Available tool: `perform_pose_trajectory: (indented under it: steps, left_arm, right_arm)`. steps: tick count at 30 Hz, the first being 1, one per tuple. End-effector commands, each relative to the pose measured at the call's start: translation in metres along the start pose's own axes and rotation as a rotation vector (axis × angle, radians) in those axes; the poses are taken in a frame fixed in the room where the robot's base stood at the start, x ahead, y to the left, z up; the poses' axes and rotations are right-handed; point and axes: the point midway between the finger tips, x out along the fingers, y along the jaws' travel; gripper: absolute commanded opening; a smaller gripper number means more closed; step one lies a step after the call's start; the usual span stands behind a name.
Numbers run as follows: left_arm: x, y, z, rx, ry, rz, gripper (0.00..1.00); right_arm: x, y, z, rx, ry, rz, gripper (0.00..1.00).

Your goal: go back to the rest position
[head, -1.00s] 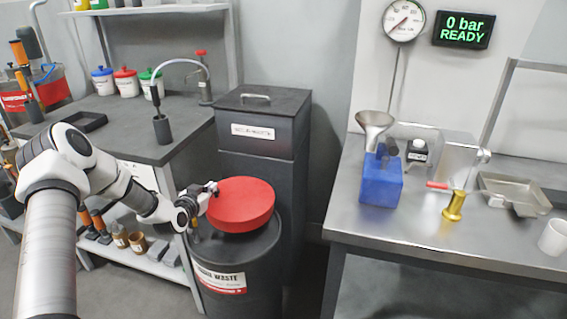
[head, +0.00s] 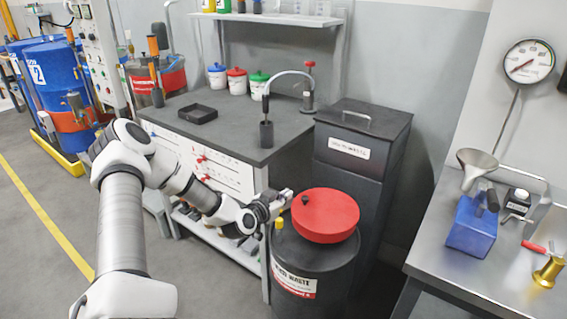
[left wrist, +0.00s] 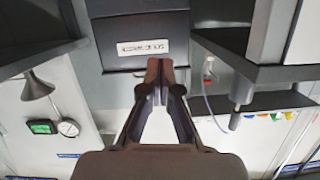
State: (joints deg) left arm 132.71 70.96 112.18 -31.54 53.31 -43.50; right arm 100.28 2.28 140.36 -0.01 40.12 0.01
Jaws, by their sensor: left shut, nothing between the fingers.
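My left gripper (head: 287,195) is shut and empty, beside the left edge of the red round lid (head: 325,214) on the black waste drum (head: 300,265). I cannot tell whether the fingertips touch the lid. In the left wrist view the closed fingers of the left gripper (left wrist: 159,78) meet at their tips, with nothing between them. My right gripper is not in view.
A dark bin (head: 352,160) stands behind the drum. A workbench (head: 180,135) with a black tray (head: 196,114) is to the left. A steel table (head: 440,255) with a blue container (head: 472,226) is at the right. Open floor lies at the left.

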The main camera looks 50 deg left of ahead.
Motion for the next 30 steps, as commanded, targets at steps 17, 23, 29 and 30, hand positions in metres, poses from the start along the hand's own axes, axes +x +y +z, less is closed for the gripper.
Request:
perform_pose_trajectory:
  steps: [17, 23, 29, 30]
  left_arm:
    - [-0.005, 0.030, 0.013, 0.120, -0.066, 0.079, 0.00]
    - [-0.040, 0.167, 0.071, 0.359, -0.309, 0.384, 0.00]
    - [-0.147, 0.265, 0.163, 0.406, -0.703, 0.586, 0.00]
    - [-0.172, 0.274, 0.178, 0.403, -0.785, 0.599, 0.00]
  right_arm:
    - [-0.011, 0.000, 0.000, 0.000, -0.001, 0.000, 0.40]
    - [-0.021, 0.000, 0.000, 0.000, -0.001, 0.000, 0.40]
    - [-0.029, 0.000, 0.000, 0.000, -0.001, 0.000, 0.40]
    - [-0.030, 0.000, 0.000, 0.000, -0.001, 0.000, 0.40]
